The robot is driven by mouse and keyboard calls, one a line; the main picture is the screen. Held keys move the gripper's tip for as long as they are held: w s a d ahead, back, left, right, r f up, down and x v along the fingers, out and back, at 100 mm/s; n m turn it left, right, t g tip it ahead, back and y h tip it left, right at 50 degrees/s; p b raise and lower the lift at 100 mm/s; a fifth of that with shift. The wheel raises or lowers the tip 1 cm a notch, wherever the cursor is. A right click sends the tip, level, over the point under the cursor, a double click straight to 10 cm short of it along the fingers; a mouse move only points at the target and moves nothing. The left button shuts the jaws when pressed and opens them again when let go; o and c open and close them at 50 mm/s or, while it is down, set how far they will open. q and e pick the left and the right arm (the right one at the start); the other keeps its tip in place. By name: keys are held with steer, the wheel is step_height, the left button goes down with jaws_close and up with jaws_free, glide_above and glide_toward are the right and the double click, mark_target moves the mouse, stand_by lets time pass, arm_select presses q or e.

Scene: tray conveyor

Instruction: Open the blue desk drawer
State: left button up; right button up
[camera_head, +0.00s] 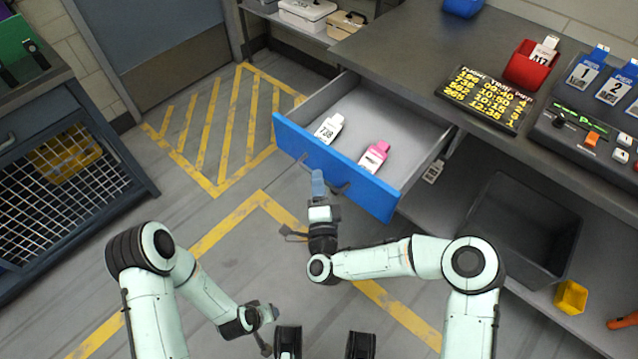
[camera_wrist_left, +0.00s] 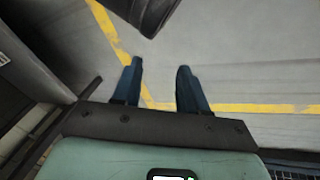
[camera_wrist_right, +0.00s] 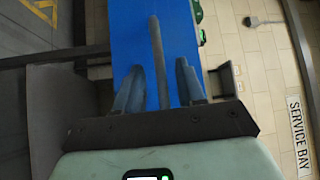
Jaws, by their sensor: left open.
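The blue drawer (camera_head: 290,140) under the desk stands pulled out, showing its grey inside. A white tag (camera_head: 328,129) and a pink tag (camera_head: 374,157) lie in it. My right gripper (camera_head: 318,178) is at the drawer's blue front, by its dark handle (camera_head: 342,187). In the right wrist view, the handle bar (camera_wrist_right: 158,62) runs between the fingers of the right gripper (camera_wrist_right: 159,66), with gaps on both sides, and the blue front fills the area behind. My left gripper (camera_head: 268,315) is low, away from the drawer; in the left wrist view it is open and empty (camera_wrist_left: 160,65).
The desktop (camera_head: 420,42) holds a red holder (camera_head: 529,70), a black display board (camera_head: 487,97) and a control panel (camera_head: 590,130). A dark bin (camera_head: 520,225) and a yellow cup (camera_head: 571,297) are on the shelf below. A mesh cabinet (camera_head: 60,195) stands left. Marked floor lies before the drawer.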

arm_select(q)
steer(key=s+r+p, duration=0.1)
steer(key=s+d, duration=0.1)
steer(key=shift+s+d+r+g+p, duration=0.2)
steer(key=shift+s+r+g+p, duration=0.1)
steer(key=shift+r+g+p, duration=0.1)
arm_select(e)
steer(key=v, duration=1.3)
steer(key=shift+s, duration=0.2)
steer(key=shift+r, duration=0.1)
